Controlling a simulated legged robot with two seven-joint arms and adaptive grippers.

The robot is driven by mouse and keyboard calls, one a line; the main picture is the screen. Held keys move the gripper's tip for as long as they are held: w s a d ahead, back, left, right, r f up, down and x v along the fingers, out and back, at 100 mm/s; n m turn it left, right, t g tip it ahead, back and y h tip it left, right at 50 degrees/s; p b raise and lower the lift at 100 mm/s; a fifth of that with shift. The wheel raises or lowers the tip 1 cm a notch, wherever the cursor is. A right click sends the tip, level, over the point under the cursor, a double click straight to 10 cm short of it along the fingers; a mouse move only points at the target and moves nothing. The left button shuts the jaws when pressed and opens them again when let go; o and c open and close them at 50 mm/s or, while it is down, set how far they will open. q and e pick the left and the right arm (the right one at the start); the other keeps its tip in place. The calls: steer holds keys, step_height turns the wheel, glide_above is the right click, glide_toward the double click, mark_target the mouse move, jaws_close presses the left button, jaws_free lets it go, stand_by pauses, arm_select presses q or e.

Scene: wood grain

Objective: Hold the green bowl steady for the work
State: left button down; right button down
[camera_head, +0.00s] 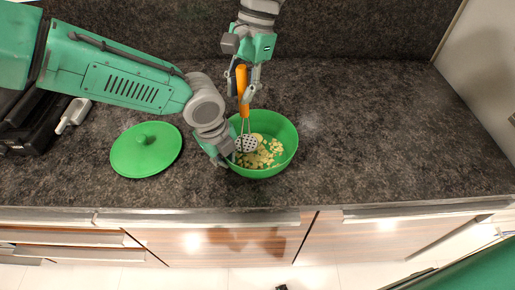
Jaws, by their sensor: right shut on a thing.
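The green bowl (288,137) stands upright on the dark counter near its front edge, with pale yellowish pieces (265,157) inside. My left gripper (223,155) is at the bowl's left rim. Its fingers are partly hidden by the wrist and the rim, so I cannot tell whether they are closed on it. My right gripper (246,92) is above the bowl, shut on the orange handle of a masher (243,80). The masher's perforated metal head (246,144) is inside the bowl, over the pieces.
A green lid (146,150) with a knob lies on the counter left of the bowl. A black appliance (35,125) stands at the far left. The counter (400,130) right of the bowl is clear. Drawer fronts (215,240) lie below the counter edge.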

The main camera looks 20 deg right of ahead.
steer(key=shift+d, duration=0.1)
steer(key=d, duration=0.1)
steer(key=w+d, duration=0.1)
steer(key=d, duration=0.1)
steer(key=shift+w+d+r, duration=0.2)
steer(key=shift+w+r, duration=0.1)
steer(key=shift+a+f, duration=0.1)
steer(key=shift+f, duration=1.9)
steer(key=shift+f, duration=0.1)
stand_by(0.7)
steer(key=shift+r, duration=1.85)
steer(key=shift+r, duration=0.1)
